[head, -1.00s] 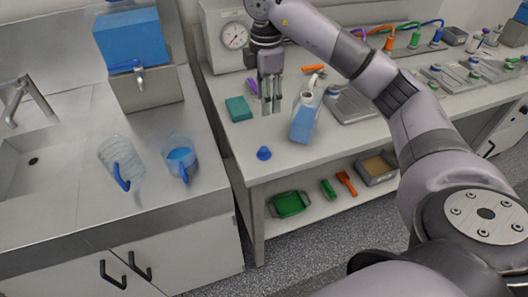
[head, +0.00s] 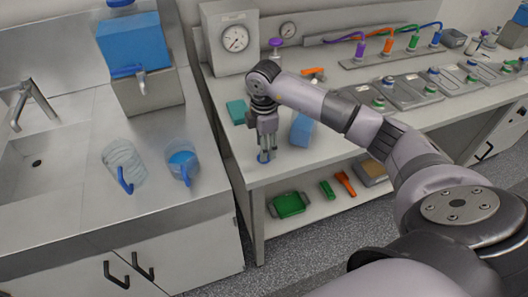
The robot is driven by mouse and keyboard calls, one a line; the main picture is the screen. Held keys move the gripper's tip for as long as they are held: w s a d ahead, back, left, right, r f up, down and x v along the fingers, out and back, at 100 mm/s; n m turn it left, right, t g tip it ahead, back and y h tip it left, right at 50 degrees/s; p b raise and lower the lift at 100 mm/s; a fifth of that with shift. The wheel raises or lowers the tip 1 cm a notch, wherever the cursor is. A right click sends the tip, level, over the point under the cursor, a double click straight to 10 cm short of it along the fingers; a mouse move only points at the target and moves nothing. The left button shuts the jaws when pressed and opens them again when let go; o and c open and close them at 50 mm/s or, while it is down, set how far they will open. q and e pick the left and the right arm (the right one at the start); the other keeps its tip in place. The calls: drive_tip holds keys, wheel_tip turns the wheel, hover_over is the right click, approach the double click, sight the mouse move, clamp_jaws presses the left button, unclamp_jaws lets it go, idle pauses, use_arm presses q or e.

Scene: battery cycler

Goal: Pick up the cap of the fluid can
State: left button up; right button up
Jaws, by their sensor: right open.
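The cap (head: 263,157) is a small blue piece on the front left part of the workbench. My right gripper (head: 266,150) points down right over it, with its fingers around or just in front of the cap; I cannot tell whether they touch it. The gripper is open. The fluid can (head: 302,130), with blue fluid in it, stands just right of the gripper, and its upper part is hidden behind my right arm. My left gripper does not show.
A teal block (head: 237,111) lies left of the gripper. A gauge box (head: 232,40) stands behind. Trays and coloured hoses line the bench to the right. A lower shelf holds a green tray (head: 289,204). Jugs stand on the sink counter (head: 85,200).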

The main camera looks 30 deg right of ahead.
drive_tip(key=shift+f, duration=1.05)
drive_tip(key=c, duration=0.9)
